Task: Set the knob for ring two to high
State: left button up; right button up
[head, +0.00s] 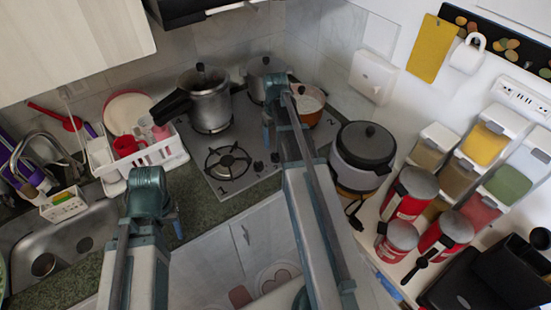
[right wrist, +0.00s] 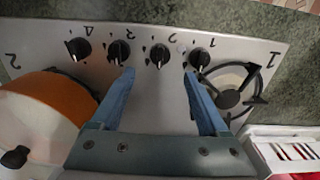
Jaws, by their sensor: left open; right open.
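The stove (head: 243,185) is a grey panel with several black knobs along its front edge. In the right wrist view the knobs form a row, upside down. The knob between my right fingertips (right wrist: 160,55) is second from the right; its small number looks like 2, but I cannot read it surely. A larger 2 is printed at the panel's left end. My right gripper (right wrist: 159,73) is open, its blue fingertips apart on either side of that knob; contact cannot be told. My left gripper (head: 177,222) is open and empty above the counter.
An open burner (right wrist: 232,88) marked 1 lies right of the knobs in the wrist view. An orange pot (right wrist: 50,97) stands left. A pressure cooker (head: 208,100) is behind. A dish rack (head: 170,158) flanks the stove, and a rice cooker (head: 363,155) stands right.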

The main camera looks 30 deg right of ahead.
aim_at(276, 154)
notch_tip(276, 154, down, 8)
jog(key=b, duration=0.6)
jog(key=shift+b, duration=0.35)
jog(key=shift+r, duration=0.1)
jog(key=shift+c, duration=0.3)
grip_shut()
